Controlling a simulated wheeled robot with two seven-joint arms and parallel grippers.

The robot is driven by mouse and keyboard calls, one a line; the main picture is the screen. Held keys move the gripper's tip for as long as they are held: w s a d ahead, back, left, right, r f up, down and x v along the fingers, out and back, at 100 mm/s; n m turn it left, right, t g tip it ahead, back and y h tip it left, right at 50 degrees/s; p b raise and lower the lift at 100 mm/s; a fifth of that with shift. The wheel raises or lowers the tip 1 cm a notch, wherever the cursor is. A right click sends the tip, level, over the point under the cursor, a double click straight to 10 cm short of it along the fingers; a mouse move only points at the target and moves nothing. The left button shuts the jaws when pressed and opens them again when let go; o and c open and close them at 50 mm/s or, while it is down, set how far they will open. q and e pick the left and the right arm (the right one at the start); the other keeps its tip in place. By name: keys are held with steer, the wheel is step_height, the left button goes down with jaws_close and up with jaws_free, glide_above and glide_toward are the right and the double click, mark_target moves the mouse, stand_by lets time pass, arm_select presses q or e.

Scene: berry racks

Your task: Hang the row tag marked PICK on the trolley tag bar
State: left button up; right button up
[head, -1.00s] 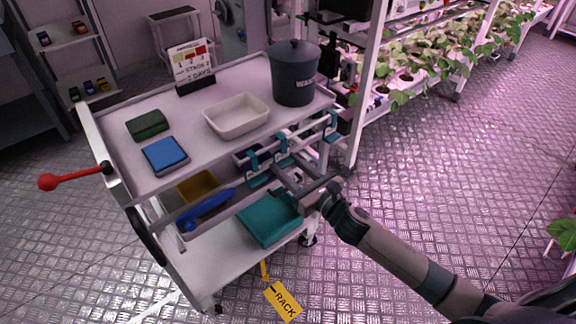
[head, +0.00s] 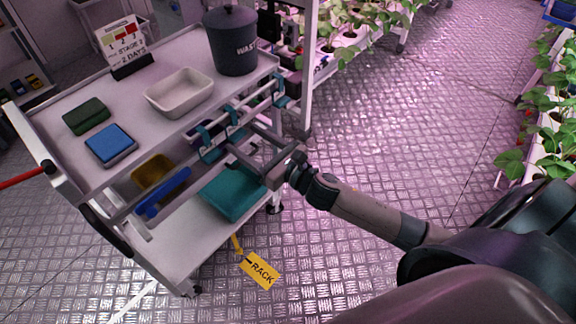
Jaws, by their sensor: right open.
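My right gripper (head: 243,138) is open beside the trolley's long side, close to the rail with teal clips (head: 232,112). Nothing clear shows between its fingers. I cannot tell whether it touches the rail. What the strap is fixed to is unclear. The trolley (head: 50,100) stands at left. My left gripper is not in view.
The trolley top holds a dark WASTE bin (head: 231,42), a white tray (head: 150,102), a blue block (head: 110,144), a green block (head: 86,116) and a stage sign (head: 122,42). A teal tray (head: 232,193) sits on the lower shelf. Plant racks stand behind and right; the floor between is clear.

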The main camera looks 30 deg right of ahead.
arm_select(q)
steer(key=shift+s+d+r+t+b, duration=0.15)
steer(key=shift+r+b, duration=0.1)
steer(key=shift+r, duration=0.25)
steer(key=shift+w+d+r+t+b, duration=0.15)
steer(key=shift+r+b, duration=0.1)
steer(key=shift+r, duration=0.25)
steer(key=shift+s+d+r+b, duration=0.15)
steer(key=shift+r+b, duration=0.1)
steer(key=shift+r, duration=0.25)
arm_select(e)
steer(key=v, duration=1.4)
steer(key=shift+s, duration=0.2)
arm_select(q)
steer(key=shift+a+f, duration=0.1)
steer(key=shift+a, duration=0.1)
arm_select(e)
steer(key=shift+d, duration=0.1)
